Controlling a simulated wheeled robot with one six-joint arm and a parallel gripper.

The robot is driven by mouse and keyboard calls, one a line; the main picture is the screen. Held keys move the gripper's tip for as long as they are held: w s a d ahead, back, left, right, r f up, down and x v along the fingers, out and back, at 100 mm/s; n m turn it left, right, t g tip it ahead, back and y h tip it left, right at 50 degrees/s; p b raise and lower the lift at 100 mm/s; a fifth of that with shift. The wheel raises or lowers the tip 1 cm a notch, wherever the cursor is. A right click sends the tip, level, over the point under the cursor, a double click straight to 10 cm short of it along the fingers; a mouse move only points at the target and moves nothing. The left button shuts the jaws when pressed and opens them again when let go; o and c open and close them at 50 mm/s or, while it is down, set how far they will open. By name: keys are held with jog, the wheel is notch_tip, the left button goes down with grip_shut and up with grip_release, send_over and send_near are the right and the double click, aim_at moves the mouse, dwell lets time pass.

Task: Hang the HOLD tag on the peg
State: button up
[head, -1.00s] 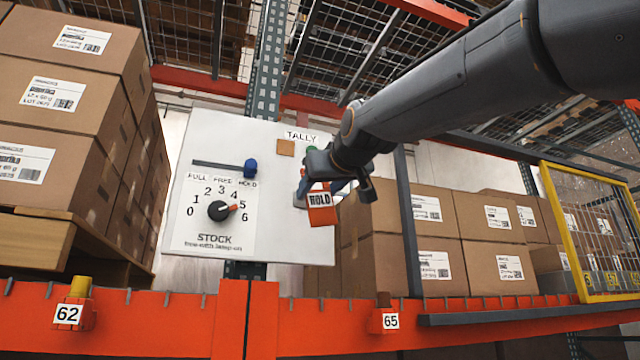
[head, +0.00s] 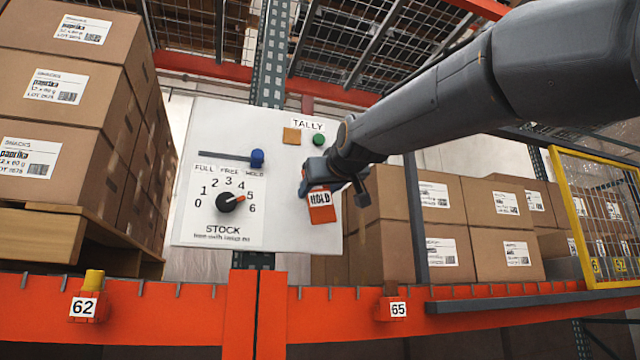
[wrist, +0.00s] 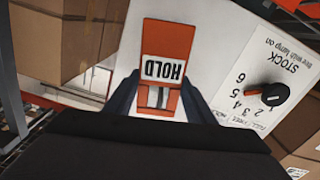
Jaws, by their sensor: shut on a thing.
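The HOLD tag (head: 321,207) is orange-red with a white HOLD label. My gripper (head: 316,186) is shut on its upper end, and the tag hangs down, slightly tilted, in front of the lower right part of the white board (head: 285,225). In the wrist view the tag (wrist: 165,48) stands out between the fingertips (wrist: 158,98), its label upside down. I cannot tell whether the tag touches the board. I cannot make out a peg for certain; my gripper and the tag cover part of the board.
The board carries a blue slider knob (head: 257,158), a black STOCK dial (head: 228,202), a tan square (head: 291,135) and a green knob (head: 319,139) under TALLY. Stacked cartons (head: 70,90) stand left. An orange beam (head: 180,310) runs below; a yellow mesh frame (head: 562,215) is right.

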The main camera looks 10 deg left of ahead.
aim_at(311, 250)
jog(key=shift+w+a, duration=0.15)
jog(key=shift+w, duration=0.15)
jog(key=shift+w+a+f+b, duration=0.35)
jog(key=shift+w+f, duration=0.15)
jog(key=shift+f, duration=0.25)
jog(key=o, duration=1.1)
jog(key=shift+f, duration=0.1)
jog(key=shift+f+b, duration=5.55)
jog(key=shift+f, duration=0.55)
jog(key=shift+s, duration=0.1)
